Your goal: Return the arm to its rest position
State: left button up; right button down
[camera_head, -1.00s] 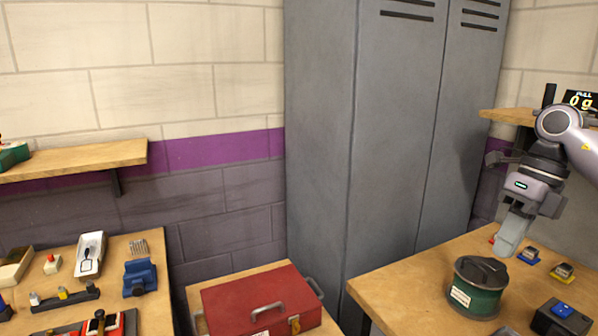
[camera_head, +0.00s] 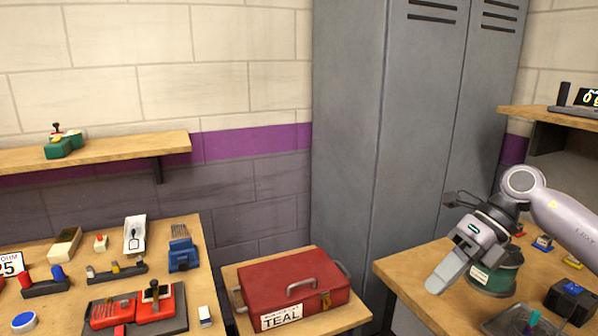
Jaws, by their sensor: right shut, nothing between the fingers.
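My right gripper (camera_head: 439,282) is at the right side of the head view, at the end of my right arm (camera_head: 562,215). It points down and to the left, and its fingers are together with nothing between them. It hangs at the left end of the right wooden table, in front of a dark green round container (camera_head: 497,277) and partly hiding it. I cannot tell whether the two touch. My left gripper is not in view.
A red toolbox (camera_head: 290,287) labelled TEAL sits on a low wooden stand. Grey lockers (camera_head: 350,140) stand behind. The left table (camera_head: 215,270) holds several small parts. The right table (camera_head: 410,262) holds several small blocks. A shelf (camera_head: 110,151) is at upper left.

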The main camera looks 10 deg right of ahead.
jog(key=s+a+f+m+t+y, duration=0.1)
jog(key=a+f+m+t+y, duration=0.15)
jog(key=a+m+y, duration=0.5)
jog(key=s+a+f+m+t+y, duration=0.15)
jog(key=a+t+y, duration=0.25)
jog(key=a, duration=0.7)
jog(key=s+d+f+m+t+h, duration=0.25)
jog(key=f+m+t+h, duration=0.3)
jog(key=f+m, duration=0.4)
jog(key=s+d+f+m+t+h, duration=0.1)
jog(key=d+f+m+t+h, duration=0.45)
jog(key=m, duration=0.75)
jog(key=s+d+f+m+g+h, duration=0.2)
jog(key=s+f+m+g+h, duration=0.4)
jog(key=s+f, duration=0.6)
jog(key=shift+s+f+m, duration=0.3)
jog(key=shift+f+m, duration=0.05)
jog(key=shift+f, duration=0.15)
